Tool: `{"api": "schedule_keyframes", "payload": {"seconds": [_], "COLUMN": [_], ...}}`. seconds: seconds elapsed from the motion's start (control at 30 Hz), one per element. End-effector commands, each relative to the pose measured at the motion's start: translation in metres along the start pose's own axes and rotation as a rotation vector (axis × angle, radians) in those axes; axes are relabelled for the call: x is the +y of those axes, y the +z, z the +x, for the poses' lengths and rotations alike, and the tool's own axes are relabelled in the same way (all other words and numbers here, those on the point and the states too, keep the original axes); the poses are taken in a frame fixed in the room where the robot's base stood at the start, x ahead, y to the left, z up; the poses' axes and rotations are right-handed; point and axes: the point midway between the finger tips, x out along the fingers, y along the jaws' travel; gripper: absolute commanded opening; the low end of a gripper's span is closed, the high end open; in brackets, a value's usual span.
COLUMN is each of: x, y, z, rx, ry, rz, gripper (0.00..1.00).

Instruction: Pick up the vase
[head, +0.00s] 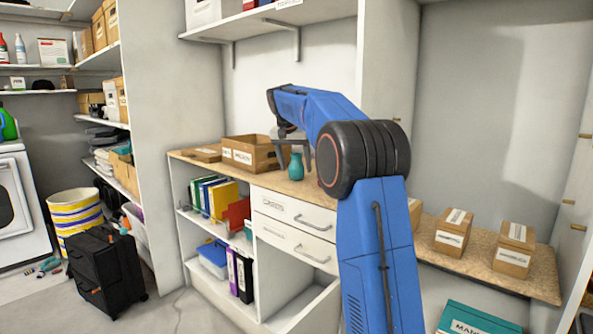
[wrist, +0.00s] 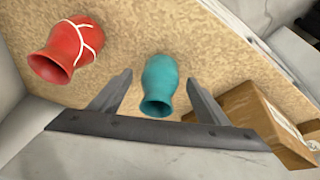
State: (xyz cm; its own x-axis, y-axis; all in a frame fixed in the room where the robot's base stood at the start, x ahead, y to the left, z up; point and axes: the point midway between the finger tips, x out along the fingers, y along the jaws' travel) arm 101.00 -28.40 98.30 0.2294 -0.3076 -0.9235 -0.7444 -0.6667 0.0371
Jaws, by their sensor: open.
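A teal vase (head: 296,167) stands on the wooden counter in the head view. In the wrist view the teal vase (wrist: 159,85) shows between the two fingers of my gripper (wrist: 160,80), with a gap on each side. A red vase (wrist: 66,50) with pale lines stands to its left in the wrist view; I cannot see it in the head view, where my arm covers part of the counter. My gripper (head: 294,148) is open and empty, near the top of the teal vase. I cannot tell whether its fingers reach down around the vase.
An open cardboard box (head: 253,155) stands left of the teal vase, close to my gripper; it also shows in the wrist view (wrist: 258,118). A flat box (head: 200,153) lies further left. Small boxes (head: 453,233) stand at the right. Drawers (head: 293,222) are below the counter.

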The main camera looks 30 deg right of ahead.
Motion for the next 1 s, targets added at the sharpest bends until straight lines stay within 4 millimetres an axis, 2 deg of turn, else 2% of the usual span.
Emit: {"api": "schedule_keyframes", "payload": {"seconds": [0.17,0.4,0.43,0.6,0.63,0.87,1.0], "x": [0.0,0.0,0.0,0.0,0.0,0.0,0.0], "y": [0.0,0.0,0.0,0.0,0.0,0.0,-0.004], "z": [0.023,0.026,0.026,0.026,0.026,0.025,0.018], "rx": [0.0,0.001,0.001,0.001,0.001,0.001,0.002], "ry": [-0.001,-0.003,-0.003,-0.002,-0.002,-0.003,-0.003], "rz": [-0.001,-0.001,-0.001,-0.001,-0.001,-0.001,-0.001], "gripper": [0.69,0.69,0.67,0.26,0.21,0.21,0.21]}}
